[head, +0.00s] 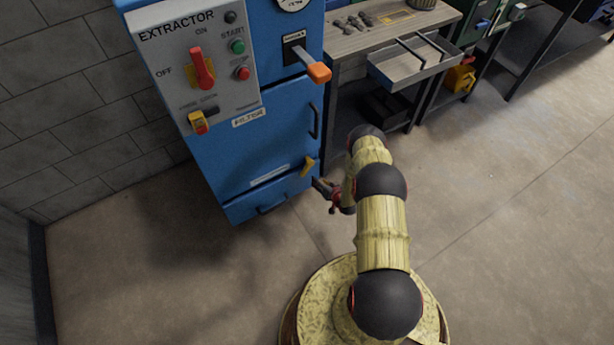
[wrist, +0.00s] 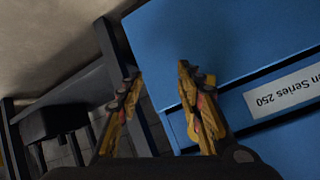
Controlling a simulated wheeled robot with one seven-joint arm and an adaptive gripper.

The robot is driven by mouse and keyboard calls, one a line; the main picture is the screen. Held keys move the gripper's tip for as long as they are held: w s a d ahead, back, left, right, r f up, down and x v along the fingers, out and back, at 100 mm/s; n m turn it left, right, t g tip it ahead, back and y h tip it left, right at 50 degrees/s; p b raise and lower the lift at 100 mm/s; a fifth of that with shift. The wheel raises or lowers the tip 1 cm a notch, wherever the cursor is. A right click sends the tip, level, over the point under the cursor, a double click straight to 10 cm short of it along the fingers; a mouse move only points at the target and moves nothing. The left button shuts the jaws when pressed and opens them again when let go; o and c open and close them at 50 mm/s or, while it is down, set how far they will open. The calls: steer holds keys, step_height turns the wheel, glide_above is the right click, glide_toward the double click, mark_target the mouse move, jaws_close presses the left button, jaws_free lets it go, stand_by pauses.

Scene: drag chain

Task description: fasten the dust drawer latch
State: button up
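The dust drawer (head: 275,190) is the bottom part of the blue extractor cabinet, with a dark handle and a pale label. Its yellow latch (head: 308,166) sits at the drawer's upper right corner in the head view. My gripper (head: 319,184) is just below and right of the latch, close to the cabinet's edge. In the wrist view my gripper (wrist: 160,72) is open, its two yellow fingers apart with nothing seen between them. A bit of yellow behind the right finger may be the latch, mostly hidden. Whether the gripper touches the latch cannot be told.
The filter door (head: 265,145) with a dark handle is above the drawer. The control panel (head: 192,55) has a red switch. An orange-tipped lever (head: 318,72) juts from the cabinet. A workbench (head: 350,45) with an open tray (head: 410,70) stands right. Floor in front is clear.

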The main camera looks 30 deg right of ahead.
mark_target(305, 173)
steer(key=s+a+r+m+t+y, duration=0.1)
steer(key=s+a+r+m+t, duration=0.15)
steer(key=a+t, duration=0.35)
steer(key=shift+n+t, duration=0.45)
steer(key=shift+t, duration=0.05)
steer(key=w+b, duration=0.1)
steer(key=w, duration=0.2)
steer(key=w+d+b, duration=0.1)
steer(key=w, duration=0.2)
steer(key=shift+w+d+r+b, duration=0.1)
steer(key=shift+w+r+b, duration=0.1)
steer(key=shift+b, duration=0.15)
steer(key=shift+w+r, duration=0.2)
steer(key=shift+w, duration=0.4)
steer(key=c, duration=0.3)
